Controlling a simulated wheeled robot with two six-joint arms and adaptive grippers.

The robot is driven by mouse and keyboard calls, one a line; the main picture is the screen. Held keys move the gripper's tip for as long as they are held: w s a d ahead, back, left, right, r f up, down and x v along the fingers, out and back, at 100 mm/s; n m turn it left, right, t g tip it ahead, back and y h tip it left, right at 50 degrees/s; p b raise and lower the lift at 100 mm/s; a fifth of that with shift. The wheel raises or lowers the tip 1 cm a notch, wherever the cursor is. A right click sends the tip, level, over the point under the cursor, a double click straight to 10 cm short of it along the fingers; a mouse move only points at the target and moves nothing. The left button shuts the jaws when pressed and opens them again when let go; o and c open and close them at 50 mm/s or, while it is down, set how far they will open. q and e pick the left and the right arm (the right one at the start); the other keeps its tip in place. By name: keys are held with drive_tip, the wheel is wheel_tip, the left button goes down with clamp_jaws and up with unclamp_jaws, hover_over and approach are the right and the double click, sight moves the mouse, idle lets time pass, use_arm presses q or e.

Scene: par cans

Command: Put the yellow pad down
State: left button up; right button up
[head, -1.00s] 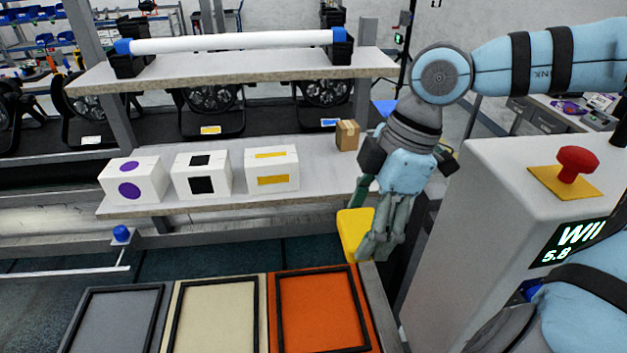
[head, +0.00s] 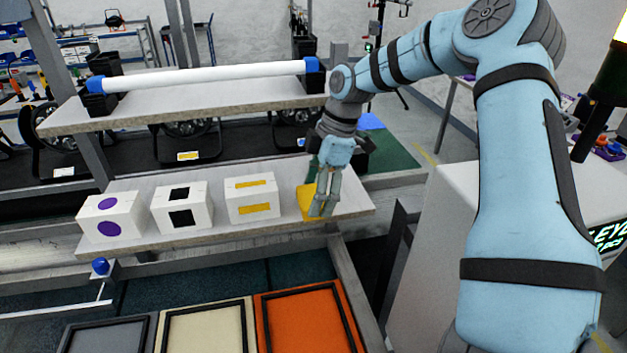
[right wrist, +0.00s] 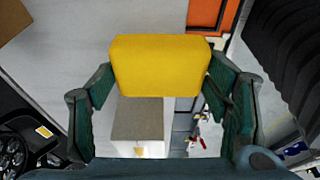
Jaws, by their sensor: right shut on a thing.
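The yellow pad (head: 307,196) is in my right gripper (head: 322,207), over the right end of the lower shelf (head: 352,202), right of the white box with yellow marks (head: 252,199). In the right wrist view the pad (right wrist: 160,66) lies between the two green fingers, which are shut on it. I cannot tell whether the pad touches the shelf. My left gripper is not in view.
White boxes with purple dots (head: 111,217) and black squares (head: 182,208) stand farther left on the shelf. An upper shelf (head: 200,101) carries a white tube (head: 205,76). Grey, cream and orange trays (head: 262,318) are in front.

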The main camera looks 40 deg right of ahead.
drive_tip(key=shift+w+d+r, duration=0.15)
drive_tip(key=shift+w+d, duration=0.35)
drive_tip(key=shift+w, duration=0.25)
drive_tip(key=shift+w+f+p, duration=0.1)
drive_tip(key=shift+f+p, duration=0.15)
drive_tip(key=shift+p, duration=0.25)
drive_tip(key=shift+w+f, duration=0.1)
drive_tip(key=shift+f, duration=0.05)
drive_tip(key=shift+f+b, duration=0.3)
drive_tip(key=shift+b, duration=0.05)
drive_tip(key=o, duration=1)
drive_tip(key=shift+r, duration=0.1)
